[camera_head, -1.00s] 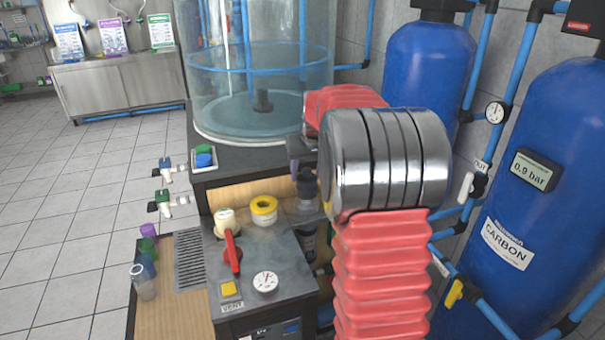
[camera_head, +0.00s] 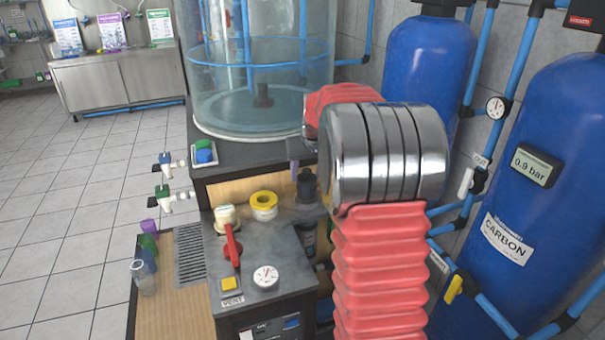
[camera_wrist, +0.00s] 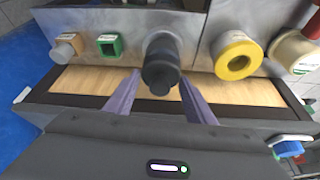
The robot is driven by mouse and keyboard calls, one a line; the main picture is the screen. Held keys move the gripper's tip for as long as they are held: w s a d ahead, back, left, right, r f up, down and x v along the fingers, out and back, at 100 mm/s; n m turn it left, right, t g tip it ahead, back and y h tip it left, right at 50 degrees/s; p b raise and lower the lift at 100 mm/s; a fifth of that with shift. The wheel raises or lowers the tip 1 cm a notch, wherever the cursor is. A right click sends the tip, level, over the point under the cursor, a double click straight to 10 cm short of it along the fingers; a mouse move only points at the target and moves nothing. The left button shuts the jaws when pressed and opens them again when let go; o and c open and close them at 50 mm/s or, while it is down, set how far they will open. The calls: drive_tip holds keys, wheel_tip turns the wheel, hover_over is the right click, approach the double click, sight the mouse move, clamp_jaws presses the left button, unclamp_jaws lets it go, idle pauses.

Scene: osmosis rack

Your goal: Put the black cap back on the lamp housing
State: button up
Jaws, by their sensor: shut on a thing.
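The black cap (camera_head: 306,186) stands upright at the back edge of the grey bench unit, above the dark upright lamp housing (camera_head: 309,237). My arm hides part of the housing. In the wrist view the cap (camera_wrist: 161,73) lies between the tips of my two purple fingers, in line with the dark body behind it. My gripper (camera_wrist: 160,90) is shut on the cap. In the head view my gripper (camera_head: 296,168) is mostly behind my arm, with one finger showing beside the cap. I cannot tell whether the cap is fully seated.
Close by are a yellow ring (camera_head: 264,206), a cream fitting (camera_head: 226,216), a red lever (camera_head: 232,246) and a gauge (camera_head: 265,277). A clear tank (camera_head: 262,110) stands behind. Blue cylinders (camera_head: 535,190) and pipes crowd the right. Open floor lies left.

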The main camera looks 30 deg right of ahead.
drive_tip(key=shift+f, duration=0.35)
idle(0.3)
drive_tip(key=o, duration=1.2)
drive_tip(key=shift+o, duration=0.4)
drive_tip(key=o, duration=0.5)
drive_tip(key=shift+s, duration=0.1)
